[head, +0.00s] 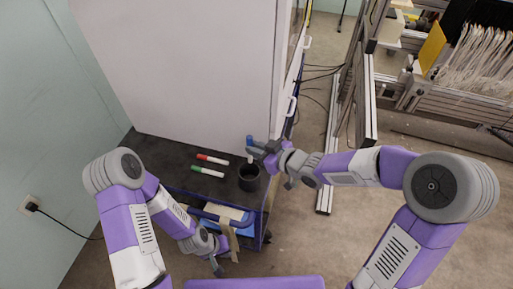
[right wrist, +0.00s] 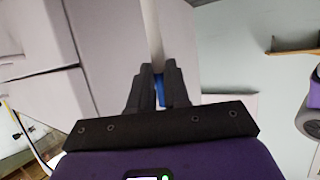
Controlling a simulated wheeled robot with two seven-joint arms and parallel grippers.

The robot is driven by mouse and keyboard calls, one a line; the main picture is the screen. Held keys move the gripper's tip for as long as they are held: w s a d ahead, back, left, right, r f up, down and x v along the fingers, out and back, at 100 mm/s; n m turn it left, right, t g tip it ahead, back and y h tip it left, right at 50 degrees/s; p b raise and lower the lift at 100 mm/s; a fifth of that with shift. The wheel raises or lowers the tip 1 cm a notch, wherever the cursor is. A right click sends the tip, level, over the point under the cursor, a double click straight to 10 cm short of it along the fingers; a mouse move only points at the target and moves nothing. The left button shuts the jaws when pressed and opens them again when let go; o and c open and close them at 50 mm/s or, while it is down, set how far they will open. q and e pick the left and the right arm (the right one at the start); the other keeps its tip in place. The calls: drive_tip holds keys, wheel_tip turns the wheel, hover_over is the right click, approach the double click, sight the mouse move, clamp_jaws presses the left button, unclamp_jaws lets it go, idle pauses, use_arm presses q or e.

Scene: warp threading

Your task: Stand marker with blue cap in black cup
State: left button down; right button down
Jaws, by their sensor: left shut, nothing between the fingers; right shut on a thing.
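The marker with the blue cap (head: 249,140) is held by my right gripper (head: 257,149), its blue end up and its white body pointing down. In the right wrist view the marker's white body (right wrist: 151,30) extends beyond my right gripper's fingers (right wrist: 158,80), with blue showing between them. The black cup (head: 248,180) stands upright on the dark cart top, just below the gripper in the head view. The marker's lower end is close to the cup's far rim; I cannot tell whether it is inside. My left gripper (head: 219,269) is shut and empty, low beside the cart.
A red marker (head: 212,159) and a green marker (head: 207,172) lie on the cart top (head: 165,157), left of the cup. A large white cabinet (head: 180,70) stands behind. A metal frame with white threads (head: 480,65) is at the right. Open floor lies right of the cart.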

wheel_tip(320, 180, down, 6)
drive_tip(key=b, duration=0.5)
drive_tip(key=shift+f, duration=0.25)
drive_tip(key=c, duration=1)
unclamp_jaws()
drive_tip(key=p+v, duration=0.3)
drive_tip(key=v, duration=0.4)
drive_tip(key=shift+s+d+r, duration=0.15)
drive_tip(key=shift+s+r, duration=0.05)
